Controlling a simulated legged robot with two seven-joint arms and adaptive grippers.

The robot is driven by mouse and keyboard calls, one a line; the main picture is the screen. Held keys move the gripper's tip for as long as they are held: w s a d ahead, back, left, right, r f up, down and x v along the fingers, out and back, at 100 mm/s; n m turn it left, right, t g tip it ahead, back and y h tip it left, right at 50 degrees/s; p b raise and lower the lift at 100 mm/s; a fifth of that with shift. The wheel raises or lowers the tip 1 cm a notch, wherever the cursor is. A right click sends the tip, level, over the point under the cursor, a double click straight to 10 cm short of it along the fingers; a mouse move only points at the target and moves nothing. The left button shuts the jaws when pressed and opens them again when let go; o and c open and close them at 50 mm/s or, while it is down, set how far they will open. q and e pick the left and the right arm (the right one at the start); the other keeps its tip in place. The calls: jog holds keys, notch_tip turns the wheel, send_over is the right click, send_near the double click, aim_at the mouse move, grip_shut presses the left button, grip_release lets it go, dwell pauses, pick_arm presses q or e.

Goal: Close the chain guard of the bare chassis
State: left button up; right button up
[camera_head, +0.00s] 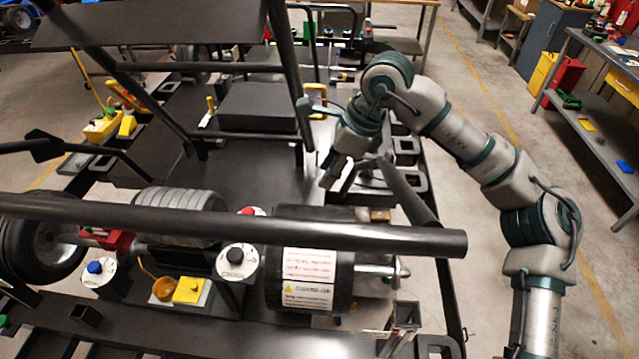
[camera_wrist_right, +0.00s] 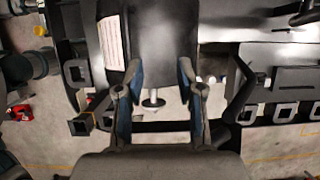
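The bare chassis (camera_head: 245,165) is a black kart frame with a flat floor and thick tubes. A dark rounded cover with white warning labels (camera_head: 308,272), which looks like the chain guard, sits at its near end, behind a black tube. I cannot tell whether it is open or shut. A metal shaft end sticks out to its right. In the right wrist view a dark curved panel (camera_wrist_right: 165,40) lies beyond the fingertips, with a white label to its left. My right gripper (camera_head: 328,172) is open and empty, above the chassis and behind the cover. My left gripper is out of view.
Black tubes cross the chassis, one (camera_head: 250,232) in front of the cover. A white-ribbed cylinder (camera_head: 180,215), a yellow block (camera_head: 188,290) and knobs stand left of the cover. A shelf bench (camera_head: 600,75) stands far right. Floor is clear between.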

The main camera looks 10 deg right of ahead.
jog(key=v, duration=0.5)
jog(key=shift+a+r, duration=0.15)
